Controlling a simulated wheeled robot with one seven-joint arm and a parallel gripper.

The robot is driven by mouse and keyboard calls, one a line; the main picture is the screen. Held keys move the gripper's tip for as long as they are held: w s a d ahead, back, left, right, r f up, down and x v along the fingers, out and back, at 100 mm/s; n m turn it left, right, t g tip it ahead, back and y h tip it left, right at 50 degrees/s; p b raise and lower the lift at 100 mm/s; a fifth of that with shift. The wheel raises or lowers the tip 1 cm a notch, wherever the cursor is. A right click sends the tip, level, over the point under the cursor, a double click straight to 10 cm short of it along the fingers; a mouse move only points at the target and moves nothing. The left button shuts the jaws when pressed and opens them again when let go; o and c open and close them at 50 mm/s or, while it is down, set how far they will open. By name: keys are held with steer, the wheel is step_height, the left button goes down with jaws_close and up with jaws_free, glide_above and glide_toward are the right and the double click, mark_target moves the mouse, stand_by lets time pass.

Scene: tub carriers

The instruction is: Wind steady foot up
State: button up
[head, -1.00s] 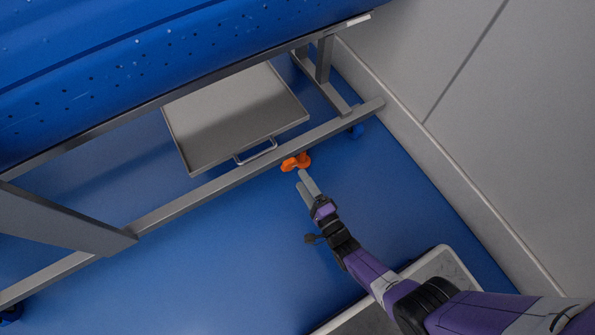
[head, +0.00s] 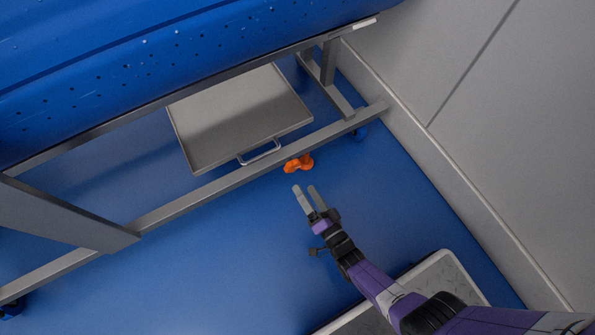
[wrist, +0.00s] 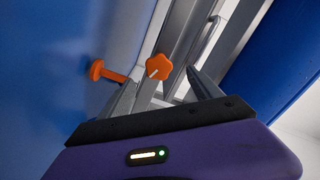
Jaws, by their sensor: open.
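The steady foot shows as an orange piece (head: 299,163) under the lower steel rail of the carrier, right of the tray handle. In the wrist view it has an orange star-shaped knob (wrist: 159,67) with a pale mark, and an orange stem ending in a round pad (wrist: 97,69) to the left. My gripper (head: 304,188) is open and empty, just short of the orange piece in the head view. In the wrist view the knob appears between the two fingers, beyond them; I see no contact. Whether the pad touches the floor is unclear.
The steel rail (head: 225,182) runs just behind the foot. A grey tray (head: 240,115) with a handle (head: 260,152) sits under the blue tub (head: 120,70). A caster (head: 360,132) and the wall (head: 470,90) are to the right. Blue floor in front is clear.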

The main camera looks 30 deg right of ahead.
mark_target(294, 168)
steer(key=shift+w+d+r+n+b, duration=0.1)
steer(key=shift+w+n+b, duration=0.25)
steer(key=shift+w+n, duration=1.45)
steer(key=shift+w+d+n+b, duration=0.1)
steer(key=shift+w+n+b, duration=0.5)
steer(key=shift+n, duration=2)
steer(key=shift+w+r+n+b, duration=0.1)
steer(key=shift+w+n, duration=1.5)
steer(key=shift+n, duration=0.6)
steer(key=shift+c, duration=0.4)
steer(key=c, duration=1.3)
steer(key=shift+f, duration=0.1)
steer(key=shift+m, duration=0.4)
